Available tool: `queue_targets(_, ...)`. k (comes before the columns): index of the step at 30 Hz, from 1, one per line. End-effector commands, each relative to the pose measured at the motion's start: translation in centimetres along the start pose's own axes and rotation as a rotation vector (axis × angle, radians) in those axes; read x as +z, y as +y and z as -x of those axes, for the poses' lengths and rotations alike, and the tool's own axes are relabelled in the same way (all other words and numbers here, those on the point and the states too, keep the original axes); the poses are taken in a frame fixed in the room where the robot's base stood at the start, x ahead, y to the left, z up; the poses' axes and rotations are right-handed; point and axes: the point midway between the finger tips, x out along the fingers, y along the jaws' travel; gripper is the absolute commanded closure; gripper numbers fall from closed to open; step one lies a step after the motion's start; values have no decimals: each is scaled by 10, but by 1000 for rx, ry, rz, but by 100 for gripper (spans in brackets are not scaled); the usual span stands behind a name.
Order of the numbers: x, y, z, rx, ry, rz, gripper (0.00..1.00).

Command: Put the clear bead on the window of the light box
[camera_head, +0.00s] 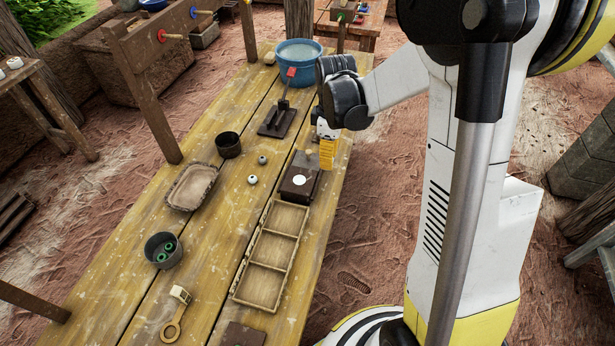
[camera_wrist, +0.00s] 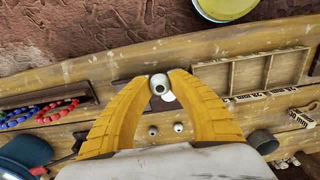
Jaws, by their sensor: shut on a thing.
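My gripper (camera_head: 327,158) points down beside the light box, at its upper right in the head view. In the wrist view its yellow fingers (camera_wrist: 159,88) are shut on a pale round bead with a dark hole, the clear bead (camera_wrist: 158,80). The bead is hidden in the head view. The light box (camera_head: 294,190) is a dark block on the table with a round white window (camera_head: 299,180) on top. In the wrist view the white window (camera_wrist: 169,97) shows partly behind the bead, with no bead seen resting on it. I cannot tell the bead's height above the box.
Two loose beads (camera_head: 252,180) (camera_head: 262,159) lie left of the box. A three-part wooden tray (camera_head: 236,296) lies in front. A dark cup (camera_head: 228,146), a shallow tray (camera_head: 170,200), a stand with a red-tipped lever (camera_head: 272,128) and a blue basin (camera_head: 298,76) share the table.

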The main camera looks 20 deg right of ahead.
Motion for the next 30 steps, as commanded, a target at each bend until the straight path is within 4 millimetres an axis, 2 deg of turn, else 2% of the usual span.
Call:
queue_targets(1, -14, -2, -13, 0, 0, 6, 95)
queue_targets(6, -54, -4, -36, 0, 0, 4, 95)
queue_targets(10, -73, -6, -46, 0, 0, 1, 95)
queue_targets(16, -80, -6, -56, 0, 0, -2, 95)
queue_targets(23, -80, -6, -90, 0, 0, -2, 95)
queue_targets(30, -80, -6, -89, 0, 0, -2, 95)
